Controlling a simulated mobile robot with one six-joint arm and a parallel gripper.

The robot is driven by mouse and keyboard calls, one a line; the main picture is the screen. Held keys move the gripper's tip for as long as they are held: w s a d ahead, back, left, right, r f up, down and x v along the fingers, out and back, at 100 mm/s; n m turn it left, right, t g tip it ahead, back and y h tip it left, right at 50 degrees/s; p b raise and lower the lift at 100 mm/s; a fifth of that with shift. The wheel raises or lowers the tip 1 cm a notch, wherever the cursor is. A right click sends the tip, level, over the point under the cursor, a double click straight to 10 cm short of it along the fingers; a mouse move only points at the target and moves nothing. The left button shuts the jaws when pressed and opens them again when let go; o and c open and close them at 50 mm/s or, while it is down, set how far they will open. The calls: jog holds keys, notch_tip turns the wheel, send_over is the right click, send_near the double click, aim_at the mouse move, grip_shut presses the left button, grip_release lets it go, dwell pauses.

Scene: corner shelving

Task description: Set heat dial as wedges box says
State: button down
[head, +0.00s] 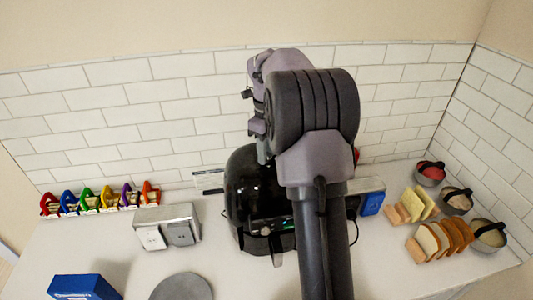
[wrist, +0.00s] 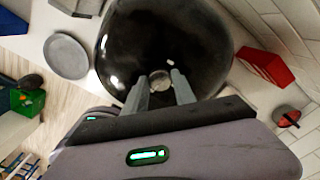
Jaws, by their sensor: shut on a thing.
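A glossy black rounded appliance (head: 245,190) stands on the counter; its front has small lit marks. It fills the top of the wrist view (wrist: 125,50). My gripper (wrist: 162,84) points at its top, with both fingers closed on a small round pale knob (wrist: 160,76), which looks like the dial. Any dial markings cannot be read. In the head view my arm hides the fingertips and part of the appliance. A blue box (head: 84,287) with pale lettering lies at the front left; I cannot read it or tell whether it is the wedges box.
A grey disc (head: 181,288) and a socket block (head: 166,228) are left of the appliance. Several coloured items (head: 100,199) line the back left. Bread slices (head: 440,239) and bowls (head: 430,174) stand right. A red box (wrist: 265,66) shows in the wrist view.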

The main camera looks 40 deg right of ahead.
jog(key=shift+m, duration=0.3)
dwell(0.4)
jog(key=c, duration=1)
grip_release()
notch_tip(320, 180, up, 17)
jog(key=p, duration=0.5)
jog(key=shift+r, duration=0.2)
jog(key=shift+a, duration=0.1)
